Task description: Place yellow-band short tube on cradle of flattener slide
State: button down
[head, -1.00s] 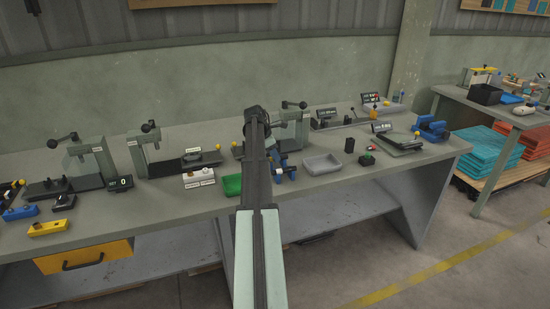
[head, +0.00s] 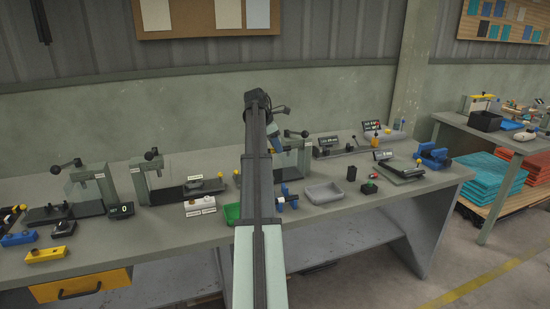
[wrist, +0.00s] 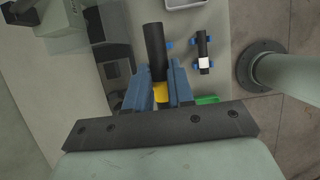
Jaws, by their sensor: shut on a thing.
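My gripper (head: 278,148) is raised above the bench near a press with a lever (head: 297,155). In the wrist view, its blue fingers (wrist: 158,88) are shut on a black short tube with a yellow band (wrist: 155,50). The tube's yellow band is between the fingers, and its black length points away from them. In the head view I cannot make out the tube. A dark machine with a slide-like part (wrist: 112,50) lies left of the tube in the wrist view. I cannot tell whether this is the flattener slide, and I cannot make out its cradle.
A black tube with a white band (wrist: 203,55) lies on blue supports (head: 287,199) right of the gripper in the wrist view. A green tray (head: 232,212) and a grey tray (head: 324,192) are nearby. A black cylinder (head: 351,173) stands beside the grey tray.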

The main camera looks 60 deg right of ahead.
jog(key=w+d+f, duration=0.2)
jog(key=w+d, duration=0.1)
jog(key=w, duration=0.3)
jog(key=w+d+f, duration=0.3)
jog(key=w+d, duration=0.1)
jog(key=w, duration=0.3)
jog(key=shift+a+f, duration=0.15)
jog(key=shift+f, duration=4.75)
jog(key=c, duration=1.4)
grip_release()
jog(key=shift+f, duration=0.15)
jog(key=shift+c, duration=0.2)
jog(key=o, duration=0.5)
jog(key=shift+c, duration=0.2)
jog(key=v, duration=1.2)
